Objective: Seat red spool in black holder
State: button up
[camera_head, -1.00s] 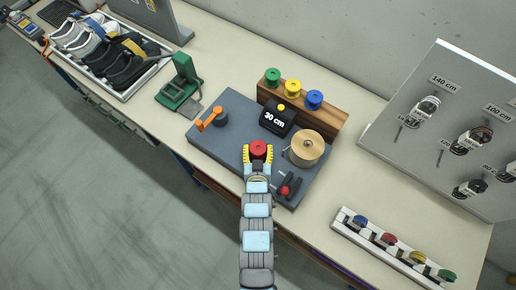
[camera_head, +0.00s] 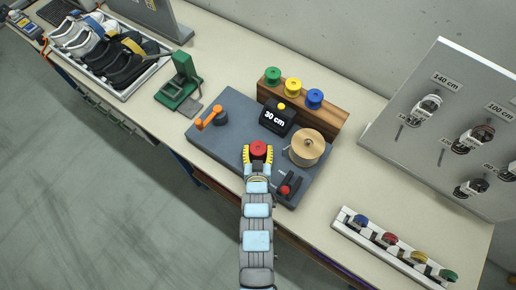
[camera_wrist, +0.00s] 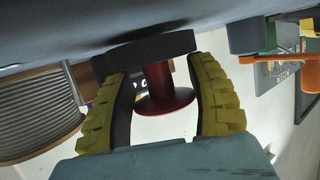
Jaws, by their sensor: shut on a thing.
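The red spool (camera_head: 258,149) is between the yellow, black-padded fingers of my gripper (camera_head: 258,154), above the front part of the dark grey board. In the wrist view the red spool (camera_wrist: 164,92) shows between the two fingers, which are shut on it. One end of it meets a flat black holder (camera_wrist: 146,52) that lies against the board. The spool looks in line with the holder, but how deep it sits cannot be told. In the head view the gripper and spool hide the holder.
The grey board (camera_head: 228,158) bears an orange crank (camera_head: 211,119), a black 30 cm block (camera_head: 278,118), a tan reel (camera_head: 306,148) and a red-and-black tool (camera_head: 288,187). Behind stands a wooden rack (camera_head: 329,121) with green, yellow and blue spools. A green press (camera_head: 182,85) stands left.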

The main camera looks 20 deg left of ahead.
jog(key=shift+f, duration=0.1)
jog(key=o, duration=0.9)
jog(key=shift+c, duration=0.2)
jog(key=shift+s, duration=0.1)
jog(key=p+v, duration=0.3)
jog(key=v, duration=0.7)
jog(key=shift+s+d+p, duration=0.2)
jog(key=shift+s+p, duration=0.1)
dwell(0.4)
